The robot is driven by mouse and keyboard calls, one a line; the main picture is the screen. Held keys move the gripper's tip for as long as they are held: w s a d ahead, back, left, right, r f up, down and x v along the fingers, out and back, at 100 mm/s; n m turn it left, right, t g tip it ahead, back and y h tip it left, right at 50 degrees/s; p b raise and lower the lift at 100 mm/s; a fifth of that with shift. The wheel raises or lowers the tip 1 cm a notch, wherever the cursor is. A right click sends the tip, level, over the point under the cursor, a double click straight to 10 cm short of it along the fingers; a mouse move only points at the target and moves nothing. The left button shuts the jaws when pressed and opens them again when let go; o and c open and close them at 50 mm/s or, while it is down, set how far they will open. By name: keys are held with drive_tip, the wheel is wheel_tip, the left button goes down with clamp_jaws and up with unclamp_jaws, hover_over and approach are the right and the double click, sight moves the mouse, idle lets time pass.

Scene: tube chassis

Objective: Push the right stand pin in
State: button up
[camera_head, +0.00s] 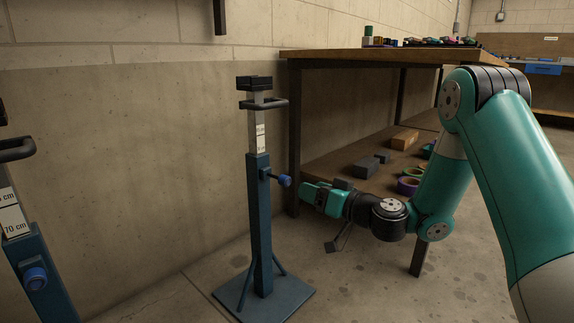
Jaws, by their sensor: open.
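The right stand (260,220) is a dark blue upright post on a square base plate (290,298), with a grey inner column (255,132) and a black top. Its blue pin (284,181) sticks out to the right from the upper part of the blue post. My gripper (306,192) is just right of the pin's knob, reaching in from the right at about the same height. It appears apart from the knob, though the small gap is hard to judge. The fingers are small in the picture and nothing shows between them.
A second stand (30,262) with a blue pin knob (35,277) is partly cut off at the left edge. A wooden workbench (380,55) with tools on top and a lower shelf (350,172) of blocks and tape rolls stands behind my arm. The wall is close behind the stands.

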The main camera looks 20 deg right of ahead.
sight(288, 181)
drive_tip(key=p+x, duration=0.5)
drive_tip(key=x, duration=0.2)
drive_tip(key=shift+w+a, duration=0.1)
drive_tip(key=shift+x, duration=0.8)
drive_tip(key=shift+c, duration=0.5)
